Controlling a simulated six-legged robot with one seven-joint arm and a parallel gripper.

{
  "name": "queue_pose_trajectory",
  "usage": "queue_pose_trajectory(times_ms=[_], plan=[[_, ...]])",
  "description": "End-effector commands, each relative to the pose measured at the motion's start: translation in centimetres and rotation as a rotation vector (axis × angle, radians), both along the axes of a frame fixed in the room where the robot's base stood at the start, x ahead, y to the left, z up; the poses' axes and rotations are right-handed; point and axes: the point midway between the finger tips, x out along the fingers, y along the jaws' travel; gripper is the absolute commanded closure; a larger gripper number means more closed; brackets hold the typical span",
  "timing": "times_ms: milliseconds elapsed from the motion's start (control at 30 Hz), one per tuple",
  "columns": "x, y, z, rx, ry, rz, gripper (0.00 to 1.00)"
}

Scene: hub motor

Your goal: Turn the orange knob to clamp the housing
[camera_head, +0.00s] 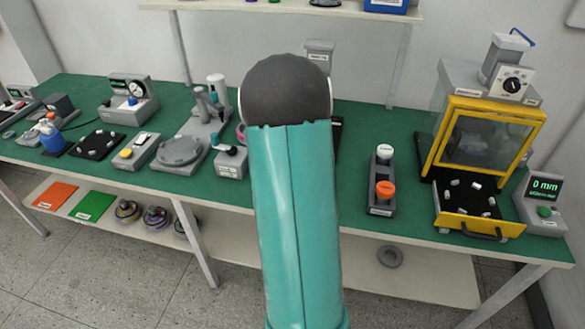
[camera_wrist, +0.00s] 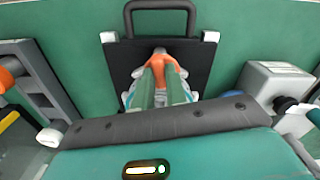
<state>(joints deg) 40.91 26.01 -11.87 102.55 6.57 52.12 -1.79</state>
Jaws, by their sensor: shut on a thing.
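In the wrist view, the orange knob (camera_wrist: 160,58) sits over a black plate (camera_wrist: 205,60) with a dark handle at its far edge. The two fingers of my gripper (camera_wrist: 163,74) are shut on the knob, with orange showing around and beyond their tips. White pieces show beside and below the fingers. I cannot tell which part is the housing, as my fingers and wrist cover the near part of the fixture. In the head view my arm hides the knob and gripper; only a dark edge of something shows just right of the arm.
The green bench (camera_head: 350,200) carries a grey stand (camera_head: 383,208) with an orange-topped piece right of my arm. A grey box with a dark knob (camera_head: 231,163) stands to the left. Further right is a yellow-framed cabinet (camera_head: 487,140) with an open drawer. A shelf (camera_head: 290,7) runs behind.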

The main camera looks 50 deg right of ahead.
Motion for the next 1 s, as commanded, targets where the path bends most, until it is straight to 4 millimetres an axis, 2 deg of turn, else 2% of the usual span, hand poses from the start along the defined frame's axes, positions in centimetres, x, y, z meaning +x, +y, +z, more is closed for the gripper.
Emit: queue_pose_trajectory(times_ms=[400,967,1000], plan=[[0.08,-0.02,0.06,-0.001,-0.002,-0.210,1.00],[0.05,-0.02,0.05,-0.001,-0.002,-0.240,1.00],[0.05,-0.02,0.05,-0.001,-0.002,-0.240,0.79]])
